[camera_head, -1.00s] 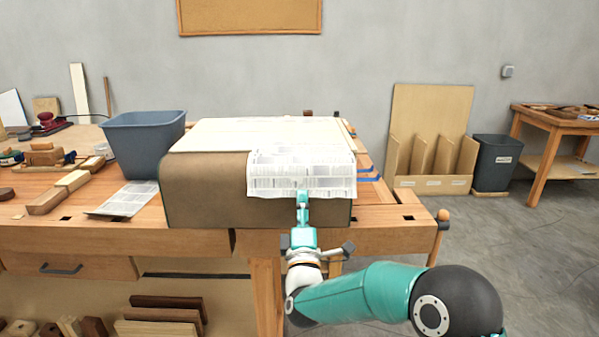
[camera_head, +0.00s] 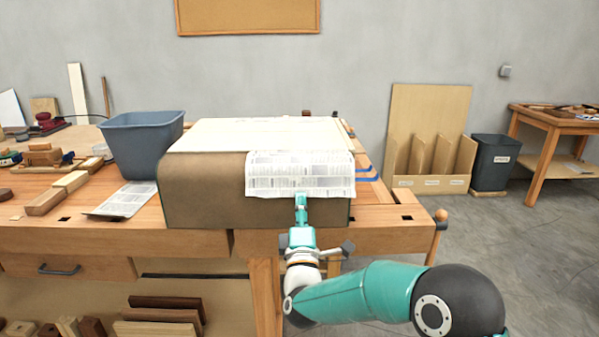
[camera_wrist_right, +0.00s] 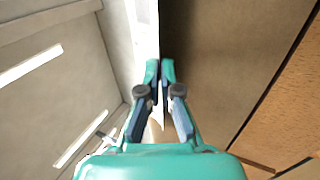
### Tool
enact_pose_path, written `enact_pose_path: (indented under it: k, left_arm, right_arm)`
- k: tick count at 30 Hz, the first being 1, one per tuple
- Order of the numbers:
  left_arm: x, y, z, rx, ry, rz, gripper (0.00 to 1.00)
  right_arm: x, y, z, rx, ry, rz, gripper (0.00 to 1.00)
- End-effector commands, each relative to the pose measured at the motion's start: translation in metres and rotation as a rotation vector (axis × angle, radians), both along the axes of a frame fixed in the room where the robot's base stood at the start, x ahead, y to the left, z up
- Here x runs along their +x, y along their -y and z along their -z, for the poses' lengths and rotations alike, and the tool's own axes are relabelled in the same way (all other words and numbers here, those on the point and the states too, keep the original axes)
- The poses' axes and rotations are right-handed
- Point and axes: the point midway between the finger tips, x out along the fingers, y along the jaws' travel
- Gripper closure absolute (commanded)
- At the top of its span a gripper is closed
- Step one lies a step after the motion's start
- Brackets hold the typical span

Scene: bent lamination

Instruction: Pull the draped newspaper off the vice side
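The newspaper (camera_head: 300,172) is a printed white sheet draped over the front right edge of a brown, curved-front block (camera_head: 205,190) on the workbench. Its lower edge hangs down the block's front face. My right gripper (camera_head: 300,197) is at that hanging edge, in front of the block. In the right wrist view the two teal fingertips (camera_wrist_right: 160,68) are close together on the newspaper (camera_wrist_right: 143,40), seen nearly edge-on, and a white bit of paper shows between the fingers. My left gripper is not in view.
A grey-blue bin (camera_head: 143,145) and another printed sheet (camera_head: 122,200) are left of the block. Wood pieces (camera_head: 58,192) lie farther left. A vice handle with a wooden knob (camera_head: 441,216) sticks out at the bench's right end. The floor (camera_head: 500,260) to the right is clear.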

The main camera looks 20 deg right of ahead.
Motion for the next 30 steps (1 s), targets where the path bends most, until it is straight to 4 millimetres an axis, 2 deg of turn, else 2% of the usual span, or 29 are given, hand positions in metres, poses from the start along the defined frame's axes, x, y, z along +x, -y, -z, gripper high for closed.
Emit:
enact_pose_path:
  k: [14, 30]
  left_arm:
    - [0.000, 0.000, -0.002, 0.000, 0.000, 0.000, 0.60]
    - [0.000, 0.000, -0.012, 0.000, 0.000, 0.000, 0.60]
  right_arm:
    - [-0.005, -0.002, -0.007, 0.000, 0.000, 0.000, 1.00]
    - [-0.027, -0.008, -0.038, 0.000, 0.001, 0.000, 1.00]
